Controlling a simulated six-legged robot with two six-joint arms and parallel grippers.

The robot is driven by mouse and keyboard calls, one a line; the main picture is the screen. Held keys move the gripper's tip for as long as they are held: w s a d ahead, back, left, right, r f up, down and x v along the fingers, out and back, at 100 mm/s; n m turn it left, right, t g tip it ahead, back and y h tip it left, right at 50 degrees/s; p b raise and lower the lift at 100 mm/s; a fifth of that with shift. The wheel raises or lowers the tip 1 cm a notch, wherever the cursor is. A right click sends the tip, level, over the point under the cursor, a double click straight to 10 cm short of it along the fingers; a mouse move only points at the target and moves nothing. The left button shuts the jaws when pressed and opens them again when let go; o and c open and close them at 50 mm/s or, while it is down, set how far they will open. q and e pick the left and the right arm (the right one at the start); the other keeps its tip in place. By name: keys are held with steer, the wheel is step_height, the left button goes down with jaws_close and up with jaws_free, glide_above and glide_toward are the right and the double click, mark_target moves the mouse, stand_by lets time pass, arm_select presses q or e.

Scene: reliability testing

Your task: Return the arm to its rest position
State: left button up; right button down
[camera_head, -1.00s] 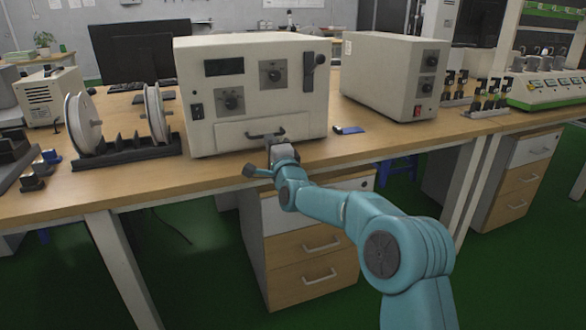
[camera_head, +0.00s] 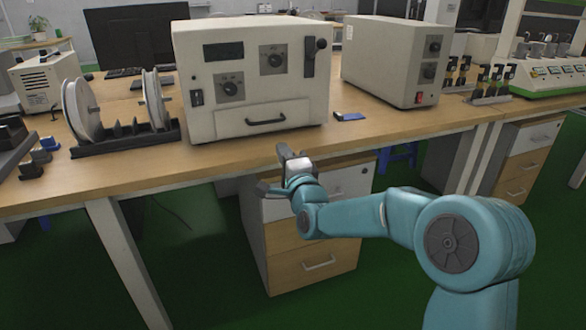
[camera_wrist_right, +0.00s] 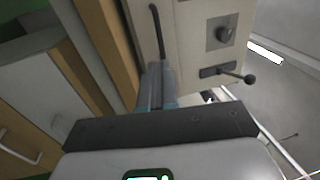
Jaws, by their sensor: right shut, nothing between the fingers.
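My right arm comes in from the lower right in the head view. Its right gripper (camera_head: 281,153) is shut and empty, just in front of the table's front edge, below and apart from the front of a beige box-shaped instrument (camera_head: 258,90). The instrument has a closed front drawer with a dark handle (camera_head: 266,121), two knobs and a lever at its upper right. In the right wrist view the shut fingers (camera_wrist_right: 156,85) point toward the instrument's front, and its handle (camera_wrist_right: 157,30) shows beyond them. My left gripper is in neither view.
A wooden table (camera_head: 400,128) carries a second beige box (camera_head: 394,62), a small blue item (camera_head: 350,116) and a rack with white discs (camera_head: 125,138). A drawer cabinet (camera_head: 315,238) stands under the table, close behind my arm. Green floor is open in front.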

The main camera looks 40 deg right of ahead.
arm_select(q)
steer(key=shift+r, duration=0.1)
arm_select(e)
steer(key=v, duration=0.6)
